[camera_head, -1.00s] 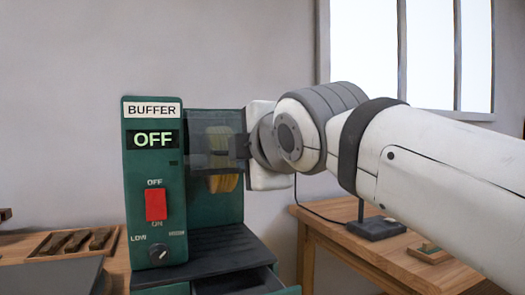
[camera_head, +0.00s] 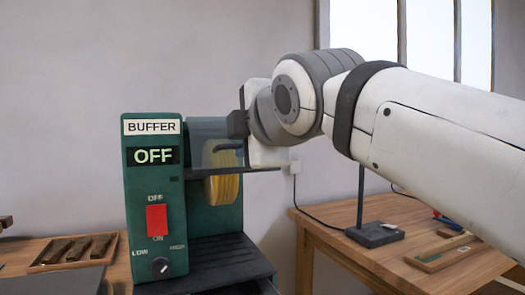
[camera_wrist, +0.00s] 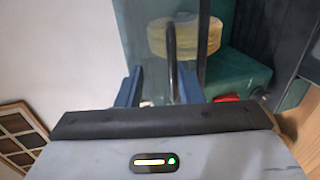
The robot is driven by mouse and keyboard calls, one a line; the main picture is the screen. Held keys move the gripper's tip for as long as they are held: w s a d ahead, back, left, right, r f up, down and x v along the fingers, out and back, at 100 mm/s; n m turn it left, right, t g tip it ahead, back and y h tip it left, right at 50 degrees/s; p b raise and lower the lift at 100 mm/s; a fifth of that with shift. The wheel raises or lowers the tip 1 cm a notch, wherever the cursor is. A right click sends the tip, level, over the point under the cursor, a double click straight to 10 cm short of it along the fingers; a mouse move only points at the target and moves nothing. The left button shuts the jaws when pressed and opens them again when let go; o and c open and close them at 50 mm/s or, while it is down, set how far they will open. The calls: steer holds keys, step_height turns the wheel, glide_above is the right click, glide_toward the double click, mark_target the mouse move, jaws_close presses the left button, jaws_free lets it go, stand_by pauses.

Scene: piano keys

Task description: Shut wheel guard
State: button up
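The green buffer (camera_head: 157,190) has an OFF display and a yellow wheel (camera_head: 223,190). A clear, smoky wheel guard (camera_head: 206,130) stands in front of the wheel's upper part, its dark lower edge sticking out to the right. The wheel's lower part is bare below that edge. A dark curved handle (camera_head: 227,148) is on the guard. My gripper (camera_head: 237,124) is at the guard, partly hidden by my wrist. In the wrist view my blue fingers (camera_wrist: 160,88) are apart, with the handle (camera_wrist: 172,50) between them, nearer the right finger. The wheel (camera_wrist: 185,38) lies beyond.
The red switch (camera_head: 157,220) and the knob (camera_head: 160,267) are on the buffer's front panel. A tray of dark pieces (camera_head: 73,250) is at left. A dark-based stand (camera_head: 375,235) is on the right table. The wall behind is clear.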

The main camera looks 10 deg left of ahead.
step_height(320, 180, up, 3)
steer(key=shift+r+p, duration=0.2)
steer(key=shift+p, duration=0.35)
steer(key=shift+a, duration=0.1)
steer(key=r+v, duration=0.1)
steer(key=v, duration=0.8)
steer(key=shift+p, duration=0.45)
steer(key=shift+w+a, duration=0.1)
steer(key=shift+w, duration=0.05)
stand_by(0.3)
